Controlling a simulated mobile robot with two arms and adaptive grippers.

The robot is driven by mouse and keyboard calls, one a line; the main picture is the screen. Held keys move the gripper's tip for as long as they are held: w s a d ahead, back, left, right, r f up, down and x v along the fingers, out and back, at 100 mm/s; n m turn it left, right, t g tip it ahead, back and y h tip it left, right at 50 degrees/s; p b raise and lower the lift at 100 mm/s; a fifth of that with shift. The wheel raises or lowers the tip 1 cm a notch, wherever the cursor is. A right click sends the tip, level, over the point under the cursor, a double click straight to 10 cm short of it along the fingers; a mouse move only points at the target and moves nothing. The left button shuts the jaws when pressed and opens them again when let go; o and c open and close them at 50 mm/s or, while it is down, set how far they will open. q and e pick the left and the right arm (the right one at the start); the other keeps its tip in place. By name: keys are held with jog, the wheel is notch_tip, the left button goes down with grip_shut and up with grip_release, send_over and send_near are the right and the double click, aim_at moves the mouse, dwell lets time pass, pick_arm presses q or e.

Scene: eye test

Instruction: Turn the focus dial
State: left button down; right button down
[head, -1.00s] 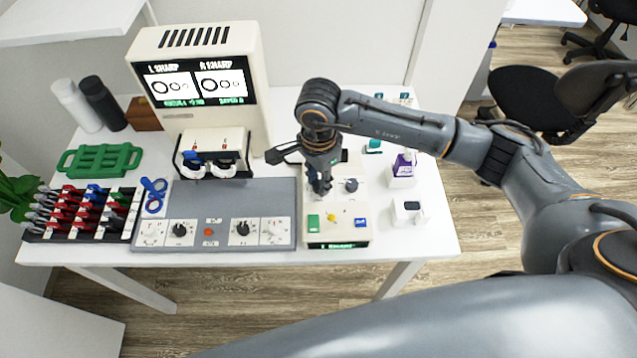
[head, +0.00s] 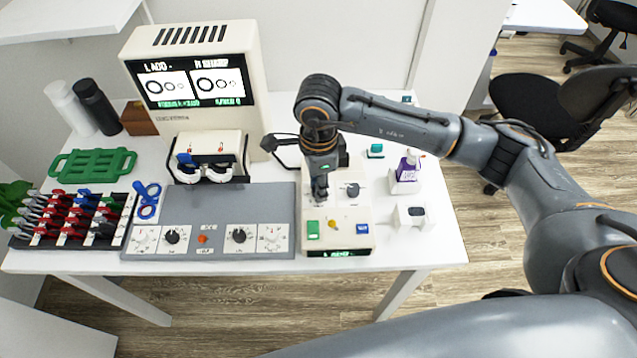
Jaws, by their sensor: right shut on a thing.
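A cream control box (head: 365,220) stands at the front right of the white table. My right gripper (head: 320,199) points straight down over its back left part. It is shut on a small knob there, apparently the focus dial, which the fingers hide almost fully. Its label cannot be read. A second black knob (head: 352,190) sits on the box just right of the gripper, apart from it. My left gripper is not in view.
A cream monitor (head: 262,120) with ring charts stands behind. A grey panel (head: 200,205) with dials and a red button lies left of the box. A white-purple bottle (head: 407,165) stands right. A lens rack (head: 72,220) lies far left.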

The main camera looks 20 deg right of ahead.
jog(key=c, duration=1.1)
grip_release()
notch_tip(320, 180, up, 12)
